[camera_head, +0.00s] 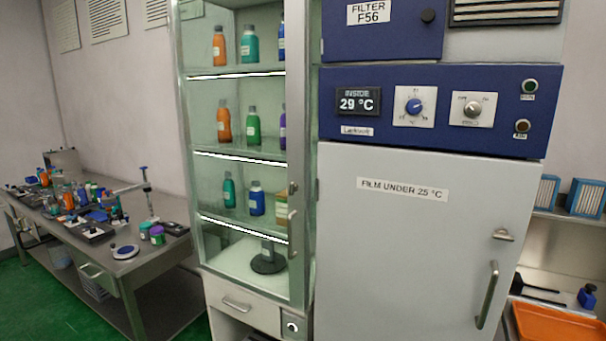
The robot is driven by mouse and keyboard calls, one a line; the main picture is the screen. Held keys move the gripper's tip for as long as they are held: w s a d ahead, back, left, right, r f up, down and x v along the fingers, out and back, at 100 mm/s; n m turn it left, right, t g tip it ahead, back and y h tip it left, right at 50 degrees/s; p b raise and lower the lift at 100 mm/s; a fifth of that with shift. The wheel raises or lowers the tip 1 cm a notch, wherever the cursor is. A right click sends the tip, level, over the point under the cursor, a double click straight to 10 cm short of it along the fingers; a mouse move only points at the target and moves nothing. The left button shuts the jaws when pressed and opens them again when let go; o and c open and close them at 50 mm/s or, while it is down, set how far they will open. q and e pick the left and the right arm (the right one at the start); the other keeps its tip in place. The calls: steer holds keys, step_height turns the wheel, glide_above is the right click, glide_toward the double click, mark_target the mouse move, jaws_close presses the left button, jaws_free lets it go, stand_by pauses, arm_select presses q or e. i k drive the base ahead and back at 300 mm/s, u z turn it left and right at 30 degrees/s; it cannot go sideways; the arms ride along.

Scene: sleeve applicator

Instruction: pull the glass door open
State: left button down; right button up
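The glass door (235,176) is on a tall, narrow metal cabinet in the middle of the head view. It looks shut, with its frame in line with the cabinet front. A curved metal handle (292,233) is on the door's right edge, with a small round lock or latch (293,188) above it. Orange, green and blue bottles stand on the shelves behind the glass, and a dark round-based item (268,258) is on the cabinet floor. Neither of my grippers is in view, and nothing touches the handle.
A large grey cabinet (400,250) with a blue control panel (440,108) stands right beside the glass cabinet. A drawer (238,304) is below the glass door. A cluttered workbench (125,270) is at the left. Green floor (75,312) shows at the lower left. An orange tray (556,325) is at the lower right.

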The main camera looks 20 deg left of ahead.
mark_target(295, 11)
steer(key=u, duration=0.3)
steer(key=i, duration=1)
steer(key=z, duration=0.55)
